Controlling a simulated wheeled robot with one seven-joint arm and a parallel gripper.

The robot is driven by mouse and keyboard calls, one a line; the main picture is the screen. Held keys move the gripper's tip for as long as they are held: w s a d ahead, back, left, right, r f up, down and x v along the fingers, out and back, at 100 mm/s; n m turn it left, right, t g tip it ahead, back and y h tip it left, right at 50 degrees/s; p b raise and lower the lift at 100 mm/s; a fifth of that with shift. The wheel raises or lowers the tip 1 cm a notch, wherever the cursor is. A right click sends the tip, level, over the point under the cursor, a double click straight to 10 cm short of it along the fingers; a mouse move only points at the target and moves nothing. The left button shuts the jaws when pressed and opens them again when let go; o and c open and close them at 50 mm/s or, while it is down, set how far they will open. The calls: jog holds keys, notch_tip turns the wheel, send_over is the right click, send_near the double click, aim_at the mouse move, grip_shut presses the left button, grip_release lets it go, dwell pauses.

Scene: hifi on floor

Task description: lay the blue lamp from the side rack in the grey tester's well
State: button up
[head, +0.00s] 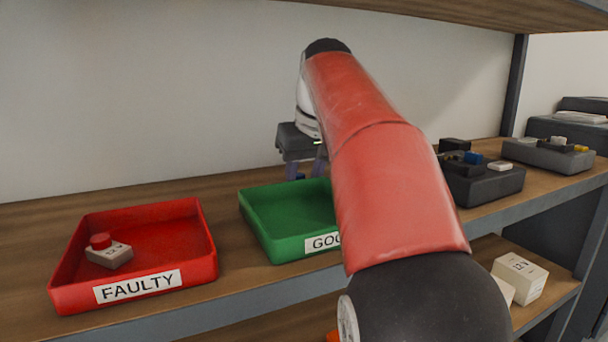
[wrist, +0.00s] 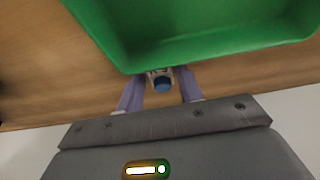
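A small lamp with a blue cap and a pale, marked base (wrist: 162,84) sits between my gripper's fingertips in the wrist view. My gripper (head: 305,172) appears shut on it, just behind the green tray; the arm and tray hide the lamp in the head view. A dark grey unit (head: 490,188), possibly the tester, stands right of my arm. It carries a black block, a blue piece (head: 473,157) and a white piece. A similar grey unit (head: 548,156) with a yellow piece stands farther right. I cannot tell which has the well.
The green tray (head: 269,241), labelled GOOD, is partly hidden by my arm. A red FAULTY tray (head: 205,243) holds a red-capped block (head: 108,252). White boxes (head: 519,279) lie on the lower shelf. An upper shelf (head: 480,12) hangs overhead.

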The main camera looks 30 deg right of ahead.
jog(key=shift+o, duration=1)
jog(key=shift+r, duration=0.3)
jog(key=p+v, duration=0.1)
jog(key=v, duration=0.6)
jog(key=shift+r+p, duration=0.1)
jog(key=shift+p, duration=0.3)
jog(key=shift+s, duration=0.2)
